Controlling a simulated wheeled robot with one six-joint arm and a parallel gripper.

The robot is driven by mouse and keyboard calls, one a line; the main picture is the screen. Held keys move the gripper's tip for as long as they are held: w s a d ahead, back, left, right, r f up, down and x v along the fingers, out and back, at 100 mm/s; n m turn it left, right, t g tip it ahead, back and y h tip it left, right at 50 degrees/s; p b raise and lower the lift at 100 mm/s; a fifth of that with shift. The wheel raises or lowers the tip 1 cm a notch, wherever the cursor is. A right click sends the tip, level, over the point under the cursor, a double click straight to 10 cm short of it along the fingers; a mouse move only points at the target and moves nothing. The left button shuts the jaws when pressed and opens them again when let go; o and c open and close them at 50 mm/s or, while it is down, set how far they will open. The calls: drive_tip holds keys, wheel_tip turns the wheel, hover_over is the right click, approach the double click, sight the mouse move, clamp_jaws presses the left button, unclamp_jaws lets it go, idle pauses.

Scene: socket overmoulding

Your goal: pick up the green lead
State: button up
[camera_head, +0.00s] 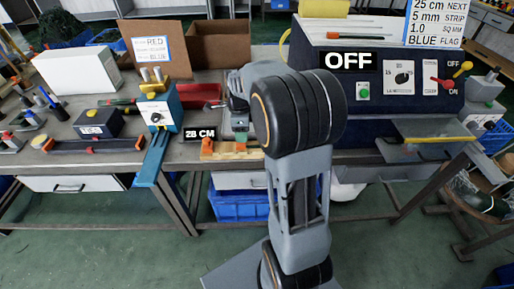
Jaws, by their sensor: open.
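My gripper (239,122) is partly visible at the bench's front, left of my large dark arm joint. It points down and is open. My arm hides part of it, and its fingertips are small and hard to make out. A small green piece (240,137) shows right below it, just above a wooden fixture (233,152). It may be part of the green lead; I cannot tell, nor whether the fingers touch it. No other clear length of green lead shows.
The fixture has an orange block (207,146) beside a "28 CM" sign (200,133). A blue-handled press (157,115) and a red tray (199,96) stand left. A dark machine marked OFF (345,62) stands right, with a clear guard (430,130) in front. A blue crate (238,207) sits below.

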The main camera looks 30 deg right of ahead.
sight(243, 145)
drive_tip(key=shift+f+b, duration=0.45)
drive_tip(key=shift+f, duration=2.55)
drive_tip(key=shift+c, duration=0.2)
clamp_jaws()
